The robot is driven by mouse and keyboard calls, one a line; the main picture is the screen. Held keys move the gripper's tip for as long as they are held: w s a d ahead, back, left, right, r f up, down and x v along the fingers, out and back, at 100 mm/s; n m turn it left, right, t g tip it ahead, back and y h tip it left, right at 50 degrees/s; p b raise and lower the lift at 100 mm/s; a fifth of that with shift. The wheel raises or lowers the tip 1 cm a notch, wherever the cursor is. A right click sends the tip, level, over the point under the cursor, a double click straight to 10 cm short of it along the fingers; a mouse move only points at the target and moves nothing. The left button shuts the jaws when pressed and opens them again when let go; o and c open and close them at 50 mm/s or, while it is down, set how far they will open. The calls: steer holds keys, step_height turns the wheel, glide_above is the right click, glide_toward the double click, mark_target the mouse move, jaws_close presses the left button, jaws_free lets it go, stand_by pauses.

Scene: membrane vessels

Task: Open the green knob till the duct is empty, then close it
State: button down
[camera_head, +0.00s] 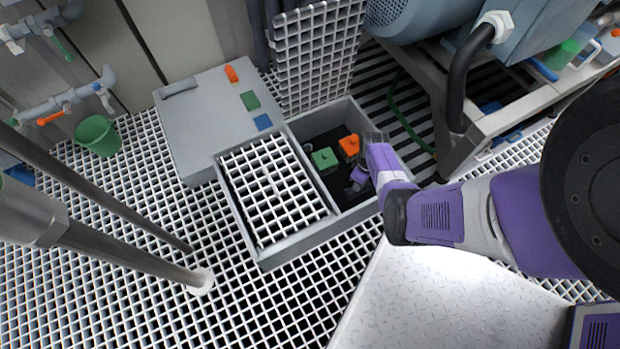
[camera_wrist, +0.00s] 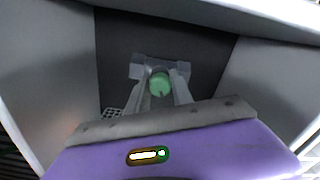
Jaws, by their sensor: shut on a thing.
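A round green knob (camera_wrist: 160,84) shows in the wrist view between the two grey fingers of my gripper (camera_wrist: 161,92), which is shut on it. In the head view my gripper (camera_head: 357,182) reaches down into the open half of a grey floor box, and the knob in its fingers cannot be made out there. A green square piece (camera_head: 324,159) and an orange square piece (camera_head: 349,146) stand in the box beside my gripper. The duct's contents cannot be seen.
The grey box (camera_head: 286,247) has a white grating (camera_head: 272,190) over its left half. A grey lid (camera_head: 195,110) with orange, green and blue marks lies behind. An upright grating (camera_head: 313,55) stands at the back. A green bucket (camera_head: 98,135) stands at the left.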

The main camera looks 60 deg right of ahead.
steer(key=m, duration=0.5)
steer(key=shift+a+m, duration=0.1)
steer(key=shift+m, duration=0.2)
steer(key=c, duration=1.1)
jaws_free()
step_height(320, 180, up, 8)
steer(key=p, duration=0.5)
steer(key=shift+f, duration=0.15)
